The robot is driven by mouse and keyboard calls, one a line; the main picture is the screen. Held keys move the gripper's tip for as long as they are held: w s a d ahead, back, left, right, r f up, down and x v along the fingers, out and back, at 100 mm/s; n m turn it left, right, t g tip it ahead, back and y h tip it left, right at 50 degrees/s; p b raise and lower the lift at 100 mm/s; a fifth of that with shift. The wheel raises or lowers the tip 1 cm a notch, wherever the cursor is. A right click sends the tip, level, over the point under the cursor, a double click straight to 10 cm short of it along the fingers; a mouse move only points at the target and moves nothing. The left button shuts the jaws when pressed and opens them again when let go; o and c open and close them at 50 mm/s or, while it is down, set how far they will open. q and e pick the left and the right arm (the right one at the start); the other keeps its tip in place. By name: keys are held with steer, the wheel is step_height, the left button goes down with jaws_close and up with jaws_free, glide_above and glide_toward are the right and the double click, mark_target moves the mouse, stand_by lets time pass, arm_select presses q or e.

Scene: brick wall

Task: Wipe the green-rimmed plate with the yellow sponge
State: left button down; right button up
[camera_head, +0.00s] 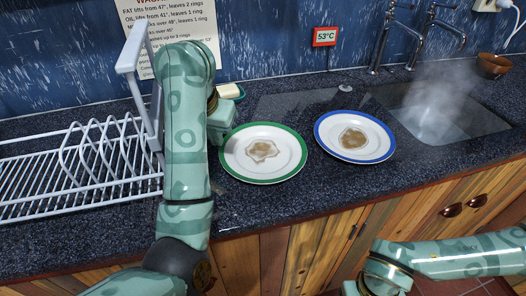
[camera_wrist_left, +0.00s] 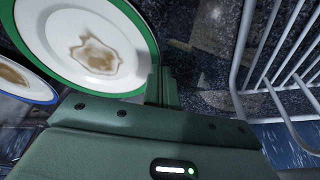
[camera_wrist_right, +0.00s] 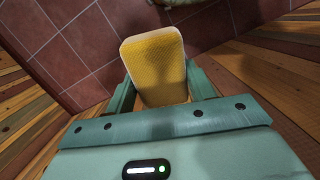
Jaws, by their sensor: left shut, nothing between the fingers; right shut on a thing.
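The green-rimmed plate (camera_head: 263,153) lies flat on the dark counter with a brown stain in its middle. It also shows in the left wrist view (camera_wrist_left: 60,30). My left gripper (camera_wrist_left: 167,86) is shut and empty, close beside the plate's green rim; I cannot tell whether it touches. In the head view it is partly hidden by my left arm. My right gripper (camera_wrist_right: 155,92) is shut on the yellow sponge (camera_wrist_right: 154,62), low in front of the wooden cabinets over a tiled floor. The sponge does not show in the head view.
A blue-rimmed plate (camera_head: 355,137) with a brown stain lies right of the green one. A white dish rack (camera_head: 85,165) stands at left. A steaming sink (camera_head: 440,115), taps (camera_head: 385,40) and a brown bowl (camera_head: 494,66) are at right. A sign (camera_head: 326,36) reads 53°C.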

arm_select(q)
steer(key=shift+f, duration=0.4)
arm_select(e)
steer(key=shift+f, duration=0.4)
